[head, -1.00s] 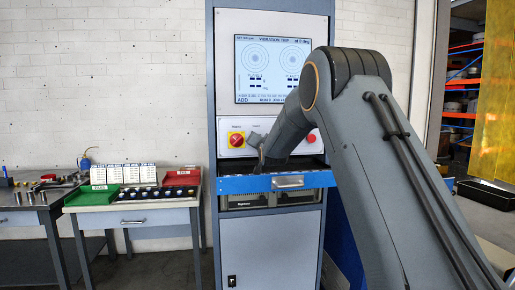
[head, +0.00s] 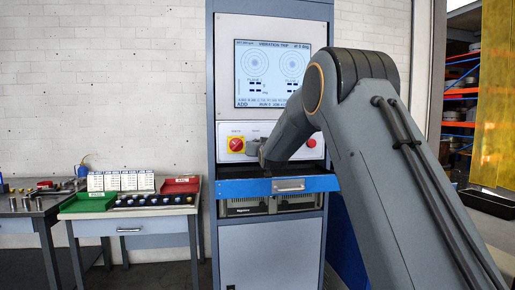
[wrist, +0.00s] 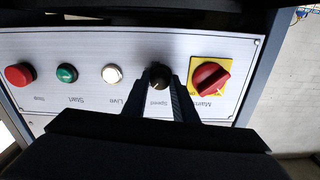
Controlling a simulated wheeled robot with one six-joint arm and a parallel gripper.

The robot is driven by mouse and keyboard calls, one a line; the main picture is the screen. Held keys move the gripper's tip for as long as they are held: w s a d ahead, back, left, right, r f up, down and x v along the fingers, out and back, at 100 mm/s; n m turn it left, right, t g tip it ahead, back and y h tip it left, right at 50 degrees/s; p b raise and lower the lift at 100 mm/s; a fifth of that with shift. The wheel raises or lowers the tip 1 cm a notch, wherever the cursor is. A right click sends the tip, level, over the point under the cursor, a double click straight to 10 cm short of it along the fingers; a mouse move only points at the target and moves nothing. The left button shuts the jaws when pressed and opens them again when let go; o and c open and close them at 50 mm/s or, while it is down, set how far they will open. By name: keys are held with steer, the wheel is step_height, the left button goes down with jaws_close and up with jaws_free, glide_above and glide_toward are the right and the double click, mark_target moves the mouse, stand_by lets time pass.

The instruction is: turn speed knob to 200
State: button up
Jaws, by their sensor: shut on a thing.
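The black speed knob (wrist: 160,70) sits on the light metal control panel (wrist: 215,50), between the green start button and the red main switch in the wrist view, where the panel appears upside down. My gripper (wrist: 160,80) is shut on the speed knob, with one dark finger on each side. In the head view my gripper (head: 257,152) is at the panel, right of the main switch, and my arm hides the knob there. The screen (head: 272,74) above is lit with two round plots; its speed reading is too small to read surely.
The red main switch on a yellow plate (wrist: 210,77) is close beside my gripper. A white live lamp (wrist: 112,74), the green start button (wrist: 67,73) and a red stop button (wrist: 20,74) line the panel. A blue drawer (head: 230,187) juts out below. A side table (head: 75,216) holds trays.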

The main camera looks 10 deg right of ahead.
steer(key=shift+f, duration=0.1)
steer(key=o, duration=1)
steer(key=shift+o, duration=0.2)
step_height(320, 180, up, 10)
steer(key=b, duration=0.1)
